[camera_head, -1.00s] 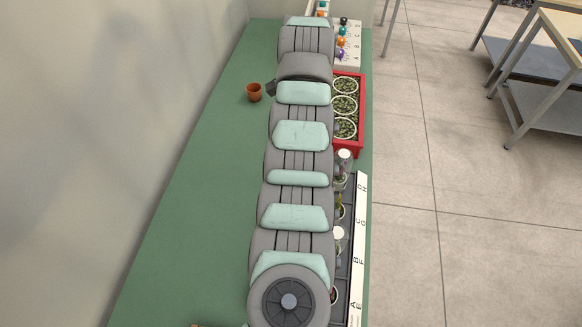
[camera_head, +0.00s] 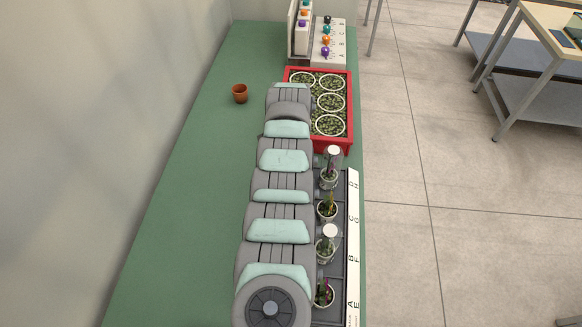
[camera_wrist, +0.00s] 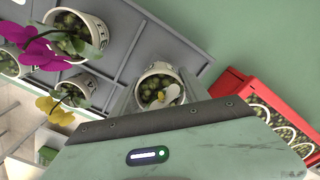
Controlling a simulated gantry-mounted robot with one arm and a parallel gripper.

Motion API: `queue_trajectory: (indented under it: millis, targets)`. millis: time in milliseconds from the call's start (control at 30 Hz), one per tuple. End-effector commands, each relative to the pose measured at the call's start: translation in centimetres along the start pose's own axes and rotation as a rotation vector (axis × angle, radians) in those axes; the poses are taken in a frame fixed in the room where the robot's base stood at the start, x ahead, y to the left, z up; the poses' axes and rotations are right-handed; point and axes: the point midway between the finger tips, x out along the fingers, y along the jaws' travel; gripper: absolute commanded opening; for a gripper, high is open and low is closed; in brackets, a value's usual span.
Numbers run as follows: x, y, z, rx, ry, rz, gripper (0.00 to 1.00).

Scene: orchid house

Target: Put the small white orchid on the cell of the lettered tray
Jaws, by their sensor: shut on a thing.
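In the wrist view, my gripper (camera_wrist: 160,92) is shut on a white pot (camera_wrist: 147,82) with green filling and a small white flower with a yellow part, the small white orchid (camera_wrist: 173,94). The grey lettered tray (camera_wrist: 122,55) with ridged cells lies behind and beside the pot. I cannot tell whether the pot touches it. In the head view, the tray's white lettered strip (camera_head: 352,240) runs along the bench's right edge, with letters A to H. There my arm covers the gripper, the held orchid and the tray's left part.
A magenta orchid (camera_wrist: 38,52) and a yellow orchid (camera_wrist: 55,110) stand in the tray. Clear covers with white tops (camera_head: 330,231) stand over some pots. A red crate (camera_head: 349,110) of pots lies beyond the tray. A terracotta pot (camera_head: 240,94) stands left on open green bench.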

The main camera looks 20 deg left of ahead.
Motion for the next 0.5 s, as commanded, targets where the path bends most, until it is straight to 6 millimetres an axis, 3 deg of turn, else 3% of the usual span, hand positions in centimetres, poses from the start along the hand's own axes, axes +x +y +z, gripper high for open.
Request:
queue_trajectory:
  millis: [100,500]
  targets:
    - [1.5,0.0,0.1,-0.001,-0.001,0.001,0.00]
    - [2.0,0.0,0.0,0.000,0.000,0.000,0.00]
